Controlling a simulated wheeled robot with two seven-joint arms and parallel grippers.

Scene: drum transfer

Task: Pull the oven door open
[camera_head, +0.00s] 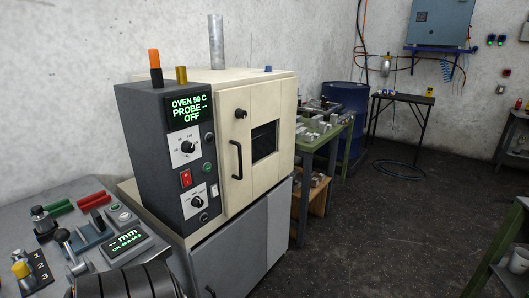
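The cream oven (215,84) stands on a grey cabinet left of the middle, its front turned to the right. Its oven door (266,181) looks shut, with a small dark window (264,141). A black vertical door handle (237,160) sits at the door's left side, below a dark round knob (240,114). The dark control panel (188,156) left of the door reads "OVEN 99 C, PROBE --, OFF". Neither of my grippers can be made out in this view.
A grey bench (20,221) with small tools and a gauge display fills the lower left. A dark ribbed shape crosses the bottom edge there. A green table (319,141) with parts and a blue drum (346,101) stand beyond the oven. The dark floor to the right is open.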

